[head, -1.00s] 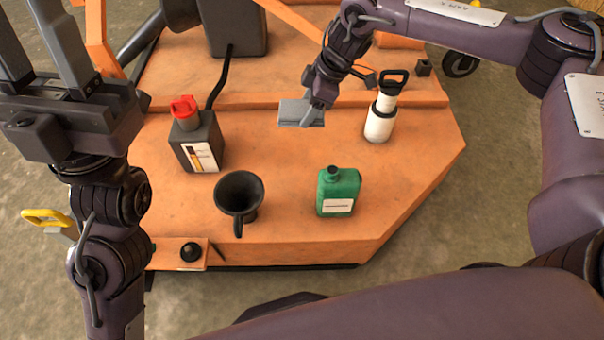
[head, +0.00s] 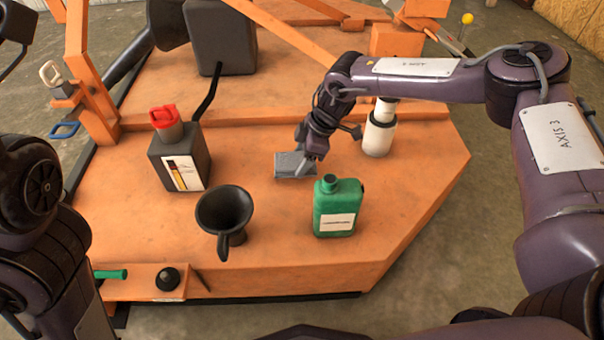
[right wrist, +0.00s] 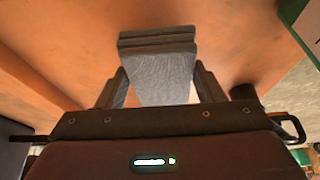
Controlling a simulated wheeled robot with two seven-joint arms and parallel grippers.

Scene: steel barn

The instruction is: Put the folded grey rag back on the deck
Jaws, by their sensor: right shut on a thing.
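The folded grey rag (head: 291,165) is at the middle of the orange deck (head: 300,255) in the head view. My right gripper (head: 312,158) is shut on it from above. In the right wrist view the rag (right wrist: 158,65) sits between the two fingers, with its folded layers at the far end and orange deck surface beyond. I cannot tell whether its underside touches the deck. Of my left arm only dark links show at the left edge of the head view; its gripper is out of view.
A green bottle (head: 337,210) stands close in front of the rag. A black funnel (head: 225,212) and a dark can with a red cap (head: 180,160) stand to the left. A white-and-black cylinder (head: 378,136) stands behind to the right. The deck's right front is clear.

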